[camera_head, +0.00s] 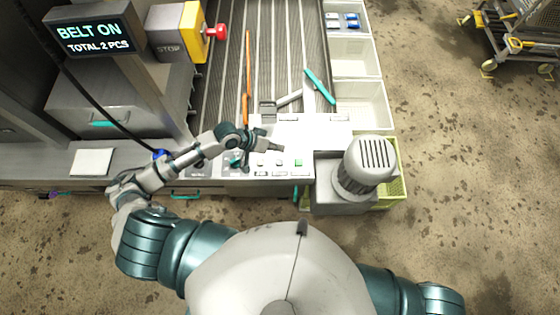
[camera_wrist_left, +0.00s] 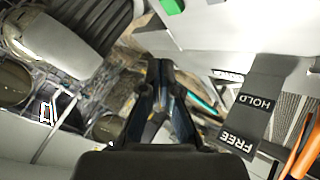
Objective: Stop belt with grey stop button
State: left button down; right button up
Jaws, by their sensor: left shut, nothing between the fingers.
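The white control panel (camera_head: 285,171) sits at the near end of the belt (camera_head: 285,60). A green button (camera_head: 298,162) shows on it, and also at the top of the left wrist view (camera_wrist_left: 172,6). Small pale marks lie left of the green button; I cannot clearly tell which is the grey stop button. My left gripper (camera_head: 279,148) is shut and empty, over the panel's far part. Its closed fingers also show in the left wrist view (camera_wrist_left: 160,75). I cannot tell whether they touch anything. My right gripper is out of view. The display (camera_head: 95,38) reads BELT ON, TOTAL 2 PCS.
A yellow and grey STOP box (camera_head: 172,35) with a red knob (camera_head: 221,30) stands left of the belt. A HOLD/FREE plate (camera_wrist_left: 250,105) is close to the left gripper. A grey motor (camera_head: 365,165) stands right of the panel. White bins (camera_head: 358,60) line the belt's right side.

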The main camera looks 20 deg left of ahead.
pick_arm(q)
jog(key=f+b, duration=0.1)
jog(key=b, duration=0.6)
send_over(277, 162)
notch_tip(277, 162, down, 5)
jog(key=shift+w+d+f, duration=0.1)
jog(key=shift+f+b, duration=0.4)
jog(key=shift+b, duration=0.05)
jog(key=shift+f, duration=0.8)
jog(key=shift+f, duration=0.2)
